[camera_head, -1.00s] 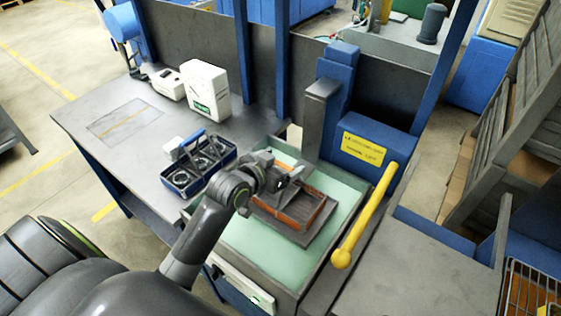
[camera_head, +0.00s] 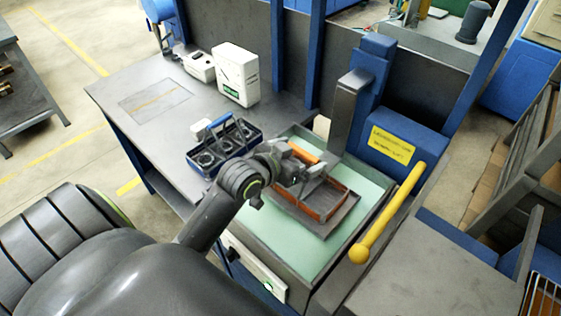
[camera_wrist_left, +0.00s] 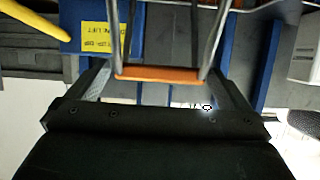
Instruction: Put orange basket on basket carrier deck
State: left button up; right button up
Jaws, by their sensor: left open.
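The orange basket (camera_head: 325,208) has orange rims and a tall handle with an orange grip bar. It sits on a dark flat plate (camera_head: 322,231), which looks like the carrier deck, over the pale green tank. My left gripper (camera_head: 298,170) is open at the handle, above the basket's left side, and hides part of it. In the left wrist view the orange handle bar (camera_wrist_left: 158,75) lies across the space between the spread fingers (camera_wrist_left: 165,88), with gaps on both sides. My right gripper is not in view.
A blue carrier with round parts (camera_head: 222,145) stands on the grey bench left of the tank. A yellow lever (camera_head: 390,212) rises along the tank's right side. A blue housing with a yellow label (camera_head: 393,146) and a grey post (camera_head: 352,105) stand behind the tank.

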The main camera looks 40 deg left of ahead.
pick_arm(q)
jog(key=v, duration=0.8)
jog(key=shift+s, duration=0.3)
jog(key=shift+a, duration=0.1)
jog(key=s+f+g+y, duration=0.1)
jog(key=s+f, duration=0.2)
jog(key=s+a+f+n+g, duration=0.1)
jog(key=s+f+g, duration=0.1)
jog(key=s+f, duration=0.1)
jog(key=s+a+f+g+y, duration=0.1)
jog(key=s+f, duration=0.1)
jog(key=f, duration=0.2)
jog(key=shift+s+f+g+y, duration=0.25)
jog(key=shift+s+g+y, duration=0.05)
jog(key=shift+s+g, duration=0.1)
jog(key=s+f+n+g+y, duration=0.1)
jog(key=s+f+g, duration=0.45)
jog(key=s, duration=0.55)
notch_tip(320, 180, down, 26)
jog(key=a+b, duration=0.2)
jog(key=s+d+f+g, duration=0.1)
jog(key=s+f, duration=1.3)
jog(key=f, duration=0.3)
jog(key=shift+s+g+h+b, duration=0.3)
jog(key=shift+s+g+h, duration=0.05)
jog(key=shift+h, duration=0.05)
